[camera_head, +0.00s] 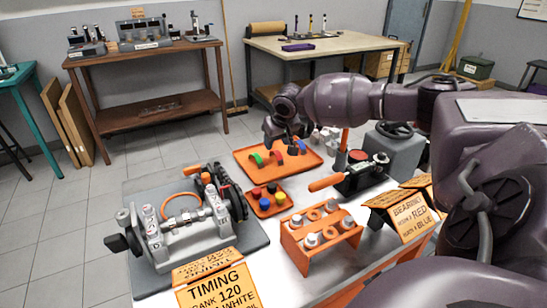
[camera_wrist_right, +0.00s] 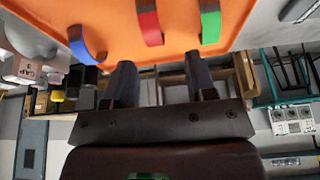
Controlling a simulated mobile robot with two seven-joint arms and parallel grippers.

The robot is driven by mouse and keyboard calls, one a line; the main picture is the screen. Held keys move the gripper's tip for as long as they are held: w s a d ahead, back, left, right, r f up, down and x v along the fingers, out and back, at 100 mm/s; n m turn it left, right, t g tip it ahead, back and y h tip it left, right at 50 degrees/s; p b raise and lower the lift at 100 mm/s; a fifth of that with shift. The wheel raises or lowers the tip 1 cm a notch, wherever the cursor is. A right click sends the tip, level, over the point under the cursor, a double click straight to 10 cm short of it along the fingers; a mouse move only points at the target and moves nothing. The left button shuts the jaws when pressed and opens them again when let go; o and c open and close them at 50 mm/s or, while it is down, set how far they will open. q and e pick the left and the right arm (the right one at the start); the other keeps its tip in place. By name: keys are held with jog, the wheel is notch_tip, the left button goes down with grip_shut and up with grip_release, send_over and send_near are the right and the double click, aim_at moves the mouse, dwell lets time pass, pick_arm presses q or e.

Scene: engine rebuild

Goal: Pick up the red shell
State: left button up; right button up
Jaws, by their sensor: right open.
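The red shell (camera_head: 276,155) is a small curved piece on the orange tray (camera_head: 261,173), between the green shell (camera_head: 257,158) and the blue shell (camera_head: 302,146). In the right wrist view the red shell (camera_wrist_right: 149,24) stands as an arch on the tray (camera_wrist_right: 120,20), with the blue shell (camera_wrist_right: 86,45) to its left and the green shell (camera_wrist_right: 210,22) to its right. My right gripper (camera_head: 288,138) is over the tray near the shells. Its fingers (camera_wrist_right: 160,80) are apart with nothing between them, and the red shell lies ahead of the gap. My left gripper is out of view.
A small tray of coloured caps (camera_head: 263,206) and an orange rack with bolts (camera_head: 318,238) stand nearer. An engine block with crankshaft (camera_head: 185,220) is at left. A black device with a red button (camera_head: 363,173) and a grey motor-like unit (camera_head: 398,150) stand right of the tray.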

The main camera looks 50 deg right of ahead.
aim_at(276, 151)
jog(key=shift+w+d+f, duration=0.1)
jog(key=shift+w+f, duration=0.1)
jog(key=shift+f, duration=0.3)
jog(key=shift+d+f, duration=0.1)
jog(key=shift+f, duration=0.25)
jog(key=b+x, duration=0.1)
jog(key=x, duration=0.2)
jog(key=shift+s+d+f+b, duration=0.1)
jog(key=shift+d+f+b, duration=0.05)
jog(key=shift+f+b, duration=0.25)
jog(key=shift+f, duration=0.25)
jog(key=shift+r, duration=0.2)
jog(key=c, duration=0.8)
grip_shut()
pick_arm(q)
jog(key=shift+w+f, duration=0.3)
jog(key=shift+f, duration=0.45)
